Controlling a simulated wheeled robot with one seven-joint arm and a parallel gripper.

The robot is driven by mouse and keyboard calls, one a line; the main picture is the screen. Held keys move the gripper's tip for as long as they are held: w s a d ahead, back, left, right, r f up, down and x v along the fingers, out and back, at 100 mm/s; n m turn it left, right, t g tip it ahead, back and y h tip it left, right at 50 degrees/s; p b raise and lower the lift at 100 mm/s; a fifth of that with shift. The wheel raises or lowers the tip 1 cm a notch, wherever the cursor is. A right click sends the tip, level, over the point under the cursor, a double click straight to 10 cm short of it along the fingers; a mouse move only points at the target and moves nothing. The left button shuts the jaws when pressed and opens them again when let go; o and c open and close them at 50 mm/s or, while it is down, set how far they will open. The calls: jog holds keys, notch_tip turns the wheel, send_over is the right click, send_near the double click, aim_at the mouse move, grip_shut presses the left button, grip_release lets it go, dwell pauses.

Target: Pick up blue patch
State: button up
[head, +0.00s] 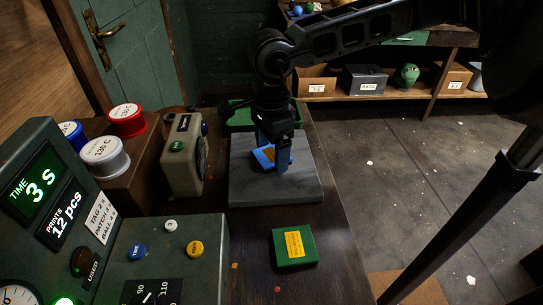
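The blue patch (263,156) lies on or just above a grey slab (250,190) on the dark wooden bench, and part of it is hidden behind my gripper. A small orange-brown mark shows on it. My gripper (273,158) points down over the slab with its fingers at the patch. One finger stands at the patch's right side, and the other is mostly hidden. I cannot tell whether the fingers press on the patch.
A green block with a yellow label (294,246) lies in front of the slab. A green tray (240,115) is behind it. A beige timer box (184,155), labelled jars (105,158) and a control panel (165,255) crowd the left. Floor is open at right.

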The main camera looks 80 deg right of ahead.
jog(key=c, duration=0.8)
